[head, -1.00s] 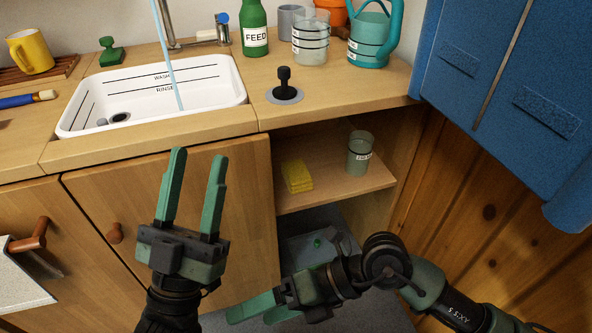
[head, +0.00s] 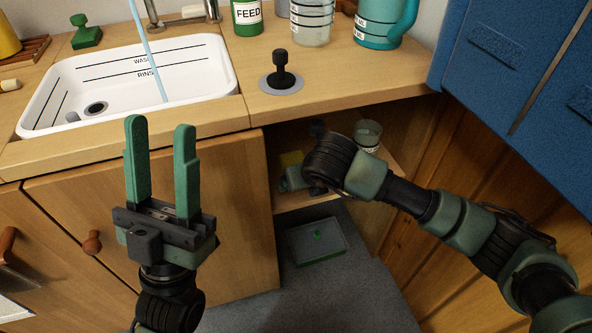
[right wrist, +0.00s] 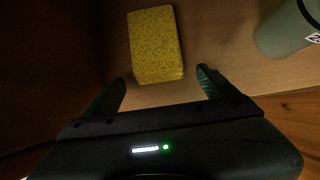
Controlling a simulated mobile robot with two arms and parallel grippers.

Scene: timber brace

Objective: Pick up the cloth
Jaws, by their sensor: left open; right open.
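My left gripper (head: 160,165) is open and empty in front of the closed cabinet door, below the sink.
A grey-green cup (right wrist: 288,28) stands on the shelf (head: 300,200) right of the cloth. A tray (head: 318,240) with a small green thing lies below. The white sink (head: 130,85), black plunger-like object (head: 282,72), FEED bottle (head: 247,18) and teal jug (head: 380,30) are above. A blue cabinet (head: 500,60) hangs right.

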